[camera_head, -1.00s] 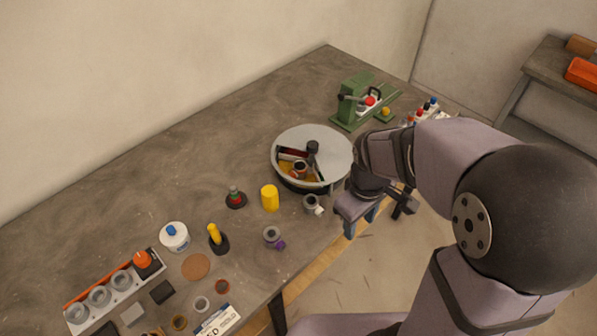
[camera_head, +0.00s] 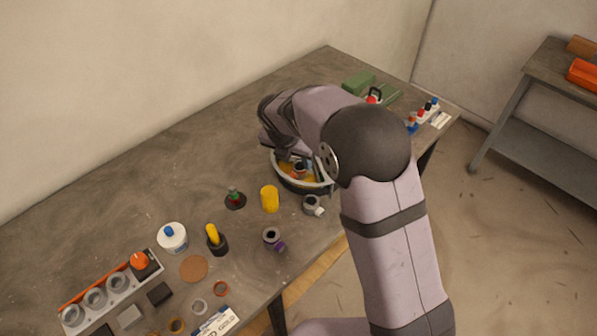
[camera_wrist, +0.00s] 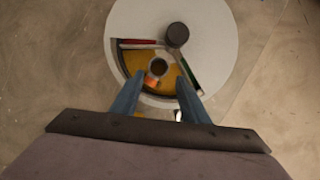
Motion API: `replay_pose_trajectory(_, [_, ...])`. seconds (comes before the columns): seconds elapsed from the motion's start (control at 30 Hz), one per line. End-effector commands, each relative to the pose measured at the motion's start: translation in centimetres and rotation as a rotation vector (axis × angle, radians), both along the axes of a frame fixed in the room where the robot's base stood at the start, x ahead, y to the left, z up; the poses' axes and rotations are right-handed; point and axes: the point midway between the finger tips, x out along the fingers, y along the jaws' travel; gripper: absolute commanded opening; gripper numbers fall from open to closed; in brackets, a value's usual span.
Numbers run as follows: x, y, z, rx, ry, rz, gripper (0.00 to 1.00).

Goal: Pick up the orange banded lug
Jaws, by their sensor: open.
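The orange banded lug (camera_wrist: 157,68) is a small round piece with a dark bore and an orange patch on its near side. It stands in the wedge-shaped opening of a round grey-lidded bowl (camera_wrist: 215,35), on a yellow-orange floor. My gripper (camera_wrist: 158,83) is open and empty above the bowl, its two blue fingers apart on either side of the lug in the picture. The height between fingertips and lug is hard to tell. In the head view the lug (camera_head: 299,169) shows partly below my wrist, and my arm covers much of the bowl (camera_head: 303,187).
A dark round knob (camera_wrist: 177,34) stands at the opening's far edge. Red-and-white and green strips line the opening's sides. A yellow cylinder (camera_head: 270,199), a grey collar with a white tab (camera_head: 313,206) and one with a purple tab (camera_head: 272,237) stand nearby.

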Motion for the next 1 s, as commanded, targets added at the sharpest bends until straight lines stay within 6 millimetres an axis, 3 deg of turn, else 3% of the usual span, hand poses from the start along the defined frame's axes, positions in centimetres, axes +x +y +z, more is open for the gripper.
replay_pose_trajectory(0.57, [0.9, -0.4, -2.4, 0.0, 0.002, -0.003, 0.41])
replay_pose_trajectory(1.0, [2.7, -0.8, -6.3, 0.002, 0.001, -0.005, 0.41])
